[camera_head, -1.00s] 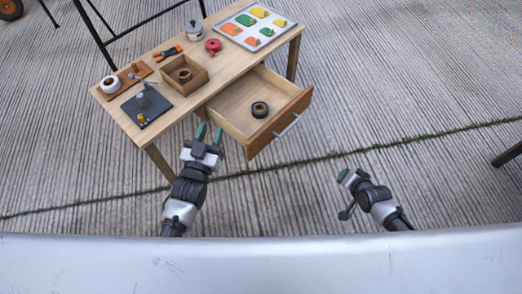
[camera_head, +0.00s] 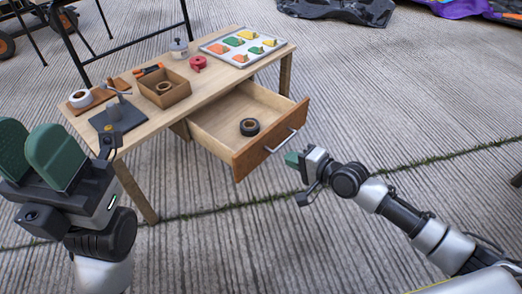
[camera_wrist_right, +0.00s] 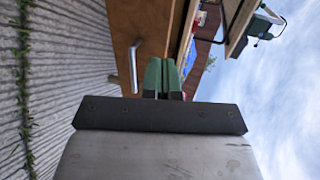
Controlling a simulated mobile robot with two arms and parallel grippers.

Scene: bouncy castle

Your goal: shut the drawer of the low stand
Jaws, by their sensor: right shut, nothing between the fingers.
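The low stand (camera_head: 150,128) is a wooden table with its drawer (camera_head: 215,130) pulled out at the front. The drawer has a brown front (camera_head: 252,156) and a grey bar handle (camera_head: 281,141). A black tape roll (camera_head: 249,127) lies inside. My right gripper (camera_head: 291,159) is shut and empty, just in front of the drawer front's right part, near the handle. In the right wrist view its green fingers (camera_wrist_right: 163,76) are together beside the handle (camera_wrist_right: 133,68); contact cannot be told. My left gripper (camera_head: 38,152) looms at the left, fingers apart and empty, before the stand's left end.
On the stand are a tray of coloured shapes (camera_head: 224,54), a red item (camera_head: 198,64), a pot (camera_head: 179,49), a cardboard box (camera_head: 178,97), a white roll (camera_head: 80,98) and a dark plate (camera_head: 130,123). Concrete floor (camera_head: 350,110) is clear to the right.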

